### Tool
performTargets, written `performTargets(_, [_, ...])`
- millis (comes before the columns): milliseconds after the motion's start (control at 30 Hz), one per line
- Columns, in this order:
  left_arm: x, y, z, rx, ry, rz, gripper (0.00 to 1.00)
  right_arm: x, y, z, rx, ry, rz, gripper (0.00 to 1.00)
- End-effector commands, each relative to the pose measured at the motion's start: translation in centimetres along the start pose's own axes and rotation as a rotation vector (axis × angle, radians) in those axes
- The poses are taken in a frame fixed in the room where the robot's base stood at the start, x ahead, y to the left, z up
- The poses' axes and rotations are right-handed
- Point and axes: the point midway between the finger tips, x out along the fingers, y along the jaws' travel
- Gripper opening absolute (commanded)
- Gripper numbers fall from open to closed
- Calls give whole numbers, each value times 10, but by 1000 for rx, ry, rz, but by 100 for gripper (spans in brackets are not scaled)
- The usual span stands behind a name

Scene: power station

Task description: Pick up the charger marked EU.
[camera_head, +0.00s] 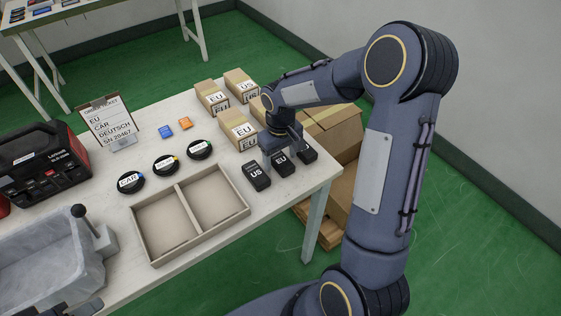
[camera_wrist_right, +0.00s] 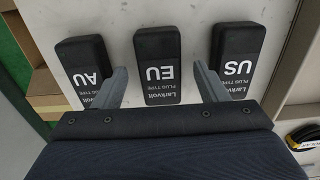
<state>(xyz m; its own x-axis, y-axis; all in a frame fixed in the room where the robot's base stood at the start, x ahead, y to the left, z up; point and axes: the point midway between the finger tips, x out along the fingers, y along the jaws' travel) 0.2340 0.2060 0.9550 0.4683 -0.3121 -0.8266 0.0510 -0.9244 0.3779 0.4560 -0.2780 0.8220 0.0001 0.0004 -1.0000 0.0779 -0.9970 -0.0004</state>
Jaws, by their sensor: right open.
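The EU charger (camera_head: 282,165) is a black block with white lettering, standing between the US charger (camera_head: 257,176) and the AU charger (camera_head: 307,151) near the table's right end. My right gripper (camera_head: 283,143) is open just above this row and partly covers it. In the right wrist view the EU charger (camera_wrist_right: 158,65) lies between the two spread fingertips of my right gripper (camera_wrist_right: 160,80), with a gap on each side. The fingers overlap the inner edges of the AU charger (camera_wrist_right: 88,70) and US charger (camera_wrist_right: 236,62). A dark part at the lower left edge seems my left gripper (camera_head: 75,307); its jaws are unclear.
A two-compartment tray (camera_head: 152,262) sits left of the chargers, with several round black labelled discs (camera_head: 166,164) behind it. Cardboard boxes (camera_head: 238,128) marked EU and US stand behind the chargers. A card stand (camera_head: 108,121), a red-black machine (camera_head: 45,165) and a grey basin (camera_head: 45,260) are further left.

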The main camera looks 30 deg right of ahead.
Motion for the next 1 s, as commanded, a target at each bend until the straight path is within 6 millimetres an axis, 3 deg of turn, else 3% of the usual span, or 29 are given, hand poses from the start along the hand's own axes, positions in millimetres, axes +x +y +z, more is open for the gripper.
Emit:
performTargets(100, [0, 0, 0, 0, 0, 0, 36, 0, 0, 0, 0, 0, 0, 65])
performTargets(500, [0, 0, 0, 0, 0, 0, 36, -1, 0, 0, 0, 0, 0, 13])
performTargets(833, [0, 0, 0, 0, 0, 0, 36, -4, 0, -1, 0, 2, 1, 12])
performTargets(1000, [-2, 1, -1, 0, 0, 0, 36, -21, 1, -1, -1, 5, 2, 12])
